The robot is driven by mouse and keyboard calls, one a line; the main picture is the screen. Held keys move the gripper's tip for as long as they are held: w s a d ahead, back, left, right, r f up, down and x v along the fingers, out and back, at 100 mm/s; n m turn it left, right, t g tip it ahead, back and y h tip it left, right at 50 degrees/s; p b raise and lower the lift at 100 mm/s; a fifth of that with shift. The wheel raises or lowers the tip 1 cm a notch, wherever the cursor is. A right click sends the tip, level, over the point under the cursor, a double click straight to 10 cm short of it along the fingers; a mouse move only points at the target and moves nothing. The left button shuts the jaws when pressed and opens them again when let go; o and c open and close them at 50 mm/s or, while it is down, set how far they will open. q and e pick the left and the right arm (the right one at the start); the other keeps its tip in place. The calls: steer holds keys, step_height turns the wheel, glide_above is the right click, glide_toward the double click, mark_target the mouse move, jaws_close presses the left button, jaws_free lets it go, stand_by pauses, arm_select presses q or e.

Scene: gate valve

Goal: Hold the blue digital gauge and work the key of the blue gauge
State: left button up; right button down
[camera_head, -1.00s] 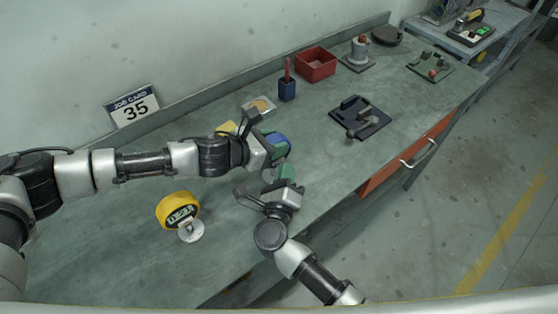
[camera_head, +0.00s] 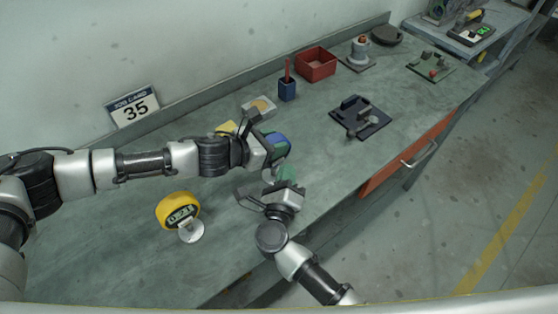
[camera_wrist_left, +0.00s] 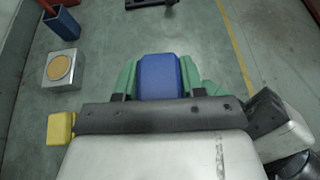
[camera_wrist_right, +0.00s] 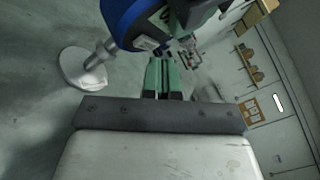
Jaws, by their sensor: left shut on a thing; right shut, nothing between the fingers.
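The blue digital gauge (camera_head: 279,142) is held above the bench by my left gripper (camera_head: 270,150). In the left wrist view its blue body (camera_wrist_left: 160,76) sits between the two green fingers. The right wrist view shows the gauge's rounded blue side (camera_wrist_right: 125,22) and a stem leading to a pale round foot (camera_wrist_right: 82,70). My right gripper (camera_head: 287,174) is shut and empty, just below the gauge on its near side. Its green fingertips (camera_wrist_right: 161,74) are close beside the gauge face; I cannot tell whether they touch it. The key is not clearly visible.
A yellow gauge (camera_head: 178,208) stands on the bench (camera_head: 110,245) at the left. The bench's front edge is close to my right arm.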

steer(key=shift+s+d, duration=0.2)
steer(key=shift+s, duration=0.1)
steer(key=shift+s+d, duration=0.45)
steer(key=shift+s, duration=0.25)
steer(key=shift+s+d, duration=0.45)
steer(key=shift+s, duration=0.25)
steer(key=shift+s+d, duration=0.45)
steer(key=shift+s, duration=0.25)
arm_select(q)
steer(key=o, duration=1.2)
steer(key=shift+o, duration=0.2)
